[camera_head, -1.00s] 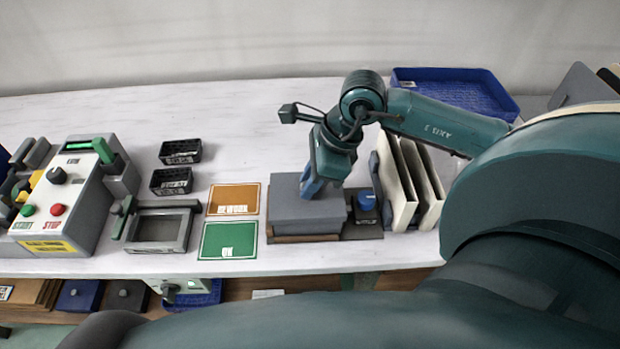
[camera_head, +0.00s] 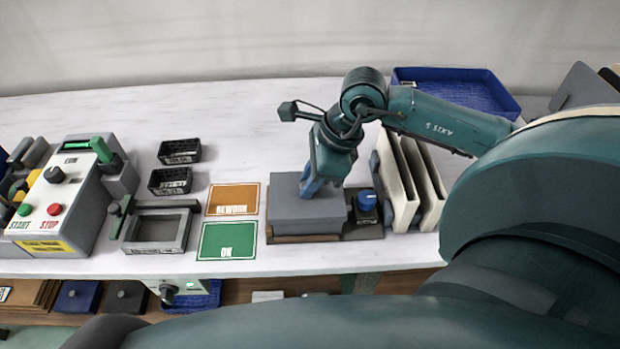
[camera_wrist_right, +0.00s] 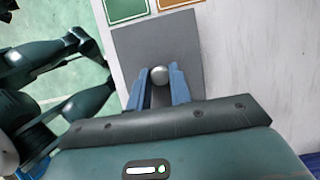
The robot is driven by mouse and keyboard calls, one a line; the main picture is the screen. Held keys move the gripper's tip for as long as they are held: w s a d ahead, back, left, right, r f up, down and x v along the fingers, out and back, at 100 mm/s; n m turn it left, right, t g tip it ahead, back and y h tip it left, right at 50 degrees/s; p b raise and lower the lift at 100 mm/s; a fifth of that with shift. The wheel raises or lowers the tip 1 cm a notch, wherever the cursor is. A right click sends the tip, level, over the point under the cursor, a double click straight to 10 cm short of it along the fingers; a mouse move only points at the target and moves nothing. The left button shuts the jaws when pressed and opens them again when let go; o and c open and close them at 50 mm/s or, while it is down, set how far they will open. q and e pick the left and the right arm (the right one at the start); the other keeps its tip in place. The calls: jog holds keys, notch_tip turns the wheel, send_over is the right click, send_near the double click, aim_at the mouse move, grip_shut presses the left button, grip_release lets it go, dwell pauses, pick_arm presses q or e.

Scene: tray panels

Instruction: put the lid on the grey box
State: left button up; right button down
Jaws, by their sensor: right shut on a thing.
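My right gripper (camera_head: 311,188) points down with its blue fingers over a flat grey lid (camera_head: 290,210). In the right wrist view, the fingers (camera_wrist_right: 159,82) are shut on the round knob (camera_wrist_right: 159,74) of this lid (camera_wrist_right: 135,45). The lid looks level. A thicker grey side shows under its front edge, above a brown strip (camera_head: 305,239). I cannot tell how much of that is the grey box, or whether lid and box touch.
A blue knobbed part (camera_head: 366,202) stands close to the right of the lid, beside upright cream panels (camera_head: 399,185). Orange (camera_head: 233,199) and green (camera_head: 227,241) cards lie to the left. An open grey frame (camera_head: 158,250) and a control box (camera_head: 60,205) stand farther left. The table's back middle is clear.

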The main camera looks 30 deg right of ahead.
dwell(0.4)
jog(key=c, duration=0.9)
grip_release()
jog(key=shift+r+p, duration=1.1)
jog(key=shift+r, duration=0.85)
jog(key=shift+r+p, duration=0.9)
jog(key=shift+r, duration=0.7)
jog(key=shift+f, duration=0.1)
